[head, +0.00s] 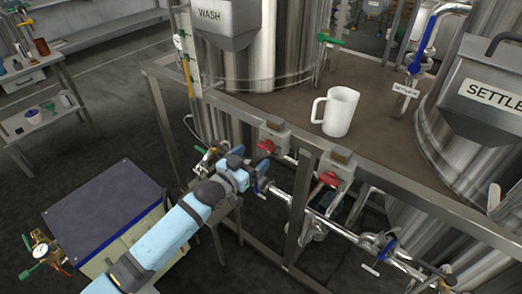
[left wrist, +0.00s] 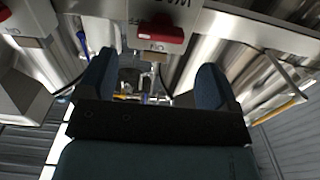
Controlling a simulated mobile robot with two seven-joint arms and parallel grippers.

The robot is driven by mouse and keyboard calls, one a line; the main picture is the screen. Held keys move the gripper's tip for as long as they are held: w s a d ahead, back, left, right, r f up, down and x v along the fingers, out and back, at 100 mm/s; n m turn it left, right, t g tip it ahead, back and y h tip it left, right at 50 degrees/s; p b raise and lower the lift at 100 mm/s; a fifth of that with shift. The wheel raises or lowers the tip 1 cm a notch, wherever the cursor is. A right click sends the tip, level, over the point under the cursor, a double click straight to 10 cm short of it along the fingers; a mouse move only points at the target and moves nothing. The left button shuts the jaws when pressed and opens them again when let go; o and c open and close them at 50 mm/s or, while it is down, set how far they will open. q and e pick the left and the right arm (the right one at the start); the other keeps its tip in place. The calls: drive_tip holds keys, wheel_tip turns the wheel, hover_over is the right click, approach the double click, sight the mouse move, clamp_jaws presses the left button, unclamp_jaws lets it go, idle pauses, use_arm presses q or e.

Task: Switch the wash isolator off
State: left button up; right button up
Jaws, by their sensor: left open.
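Two grey isolator boxes with red handles sit on the frame rail in the head view. The left one, below the tank marked WASH, has its red handle (head: 265,146) right by my left gripper (head: 260,170). The other red handle (head: 328,179) is further right. In the left wrist view, a red handle (left wrist: 160,28) shows ahead of the open, empty jaws of my left gripper (left wrist: 153,82), apart from them. My right gripper is not in view.
A white jug (head: 336,111) stands on the brown platform (head: 265,96). Pipes and valves (head: 372,243) run below the rail. A blue-topped cabinet (head: 100,215) stands at left. The SETTLE tank (head: 455,140) is at right. The dark floor at left is partly clear.

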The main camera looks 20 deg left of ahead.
use_arm(q)
drive_tip(key=v, duration=0.7)
drive_tip(key=shift+s+a, duration=0.15)
drive_tip(key=shift+s, duration=0.2)
drive_tip(key=s+d+f+g+y+p, duration=0.1)
drive_tip(key=s+d+f+g+p, duration=0.1)
drive_tip(key=s, duration=0.9)
drive_tip(key=s+d+f+n+g+y+p, duration=0.1)
drive_tip(key=s+d+f+g+y+p, duration=0.1)
drive_tip(key=s+f+g+p, duration=0.2)
drive_tip(key=s+f+p, duration=0.3)
drive_tip(key=s, duration=0.4)
drive_tip(key=shift+f, duration=0.1)
